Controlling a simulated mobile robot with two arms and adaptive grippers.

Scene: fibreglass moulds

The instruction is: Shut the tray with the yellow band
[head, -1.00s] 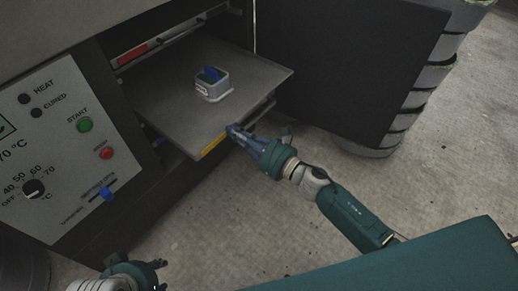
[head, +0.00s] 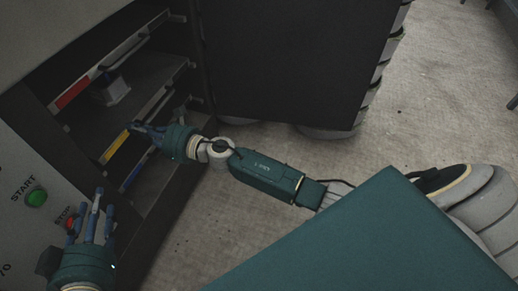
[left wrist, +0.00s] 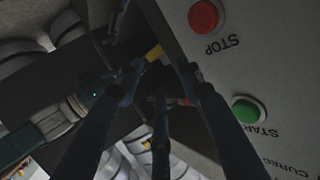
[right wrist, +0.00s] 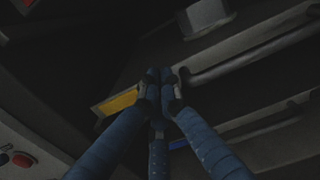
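The tray with the yellow band (head: 113,147) shows inside the dark cabinet in the head view. Its front edge is about level with the cabinet's opening. A grey mould (head: 112,92) sits on it, towards the back. The yellow band also shows in the right wrist view (right wrist: 118,101). My right gripper (head: 137,128) is at the tray's front edge, just right of the band, its fingertips together and nothing seen between them; exact contact is unclear. My left gripper (head: 97,203) has its fingers spread and empty, in front of the control panel.
A tray with a red band (head: 73,91) lies above. A blue band (right wrist: 178,144) shows below. The cabinet door (head: 290,60) stands open on the right. The panel carries a green START button (head: 36,197) and a red STOP button (head: 70,222).

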